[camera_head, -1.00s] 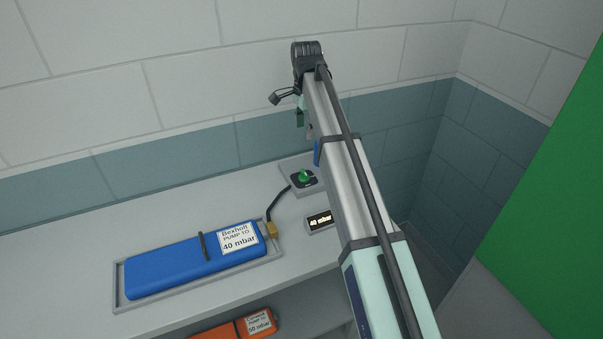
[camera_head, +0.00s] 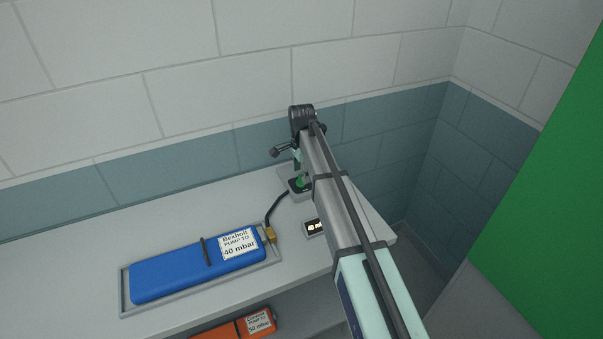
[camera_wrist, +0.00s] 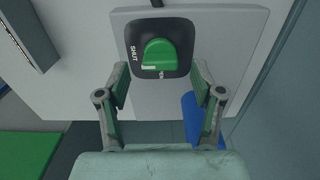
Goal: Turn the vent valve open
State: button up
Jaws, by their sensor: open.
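The vent valve is a green knob on a dark plate. In the wrist view the green knob (camera_wrist: 160,56) sits between and just beyond my gripper's fingertips (camera_wrist: 160,73). "SHUT" is printed at the plate's left; another label below the knob is partly hidden. A pale mark shows on the knob's lower left edge. My gripper is open, with one finger on each side and gaps to the knob. In the head view the knob (camera_head: 301,182) shows beside my arm, which partly covers the valve plate. My gripper is mostly hidden there.
A blue pack (camera_head: 190,270) labelled "Bexholt pump to 40 mbar" lies in a grey tray (camera_head: 124,291) on the bench, with a hose running towards the valve. A small display (camera_head: 313,227) is partly covered by my arm. An orange pack (camera_head: 225,332) lies below. The wall is close behind.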

jog(key=shift+f, duration=1)
jog(key=c, duration=1.1)
jog(key=shift+n, duration=0.3)
jog(key=shift+c, duration=0.2)
jog(key=n+b, duration=0.1)
jog(key=n, duration=0.2)
jog(key=shift+f, duration=0.1)
jog(key=n+b, duration=0.2)
jog(key=n, duration=0.3)
jog(key=shift+n, duration=0.4)
jog(key=n, duration=0.4)
jog(key=shift+n+b, duration=0.3)
jog(key=shift+b, duration=0.1)
jog(key=shift+n+b, duration=0.3)
jog(key=shift+n, duration=1.8)
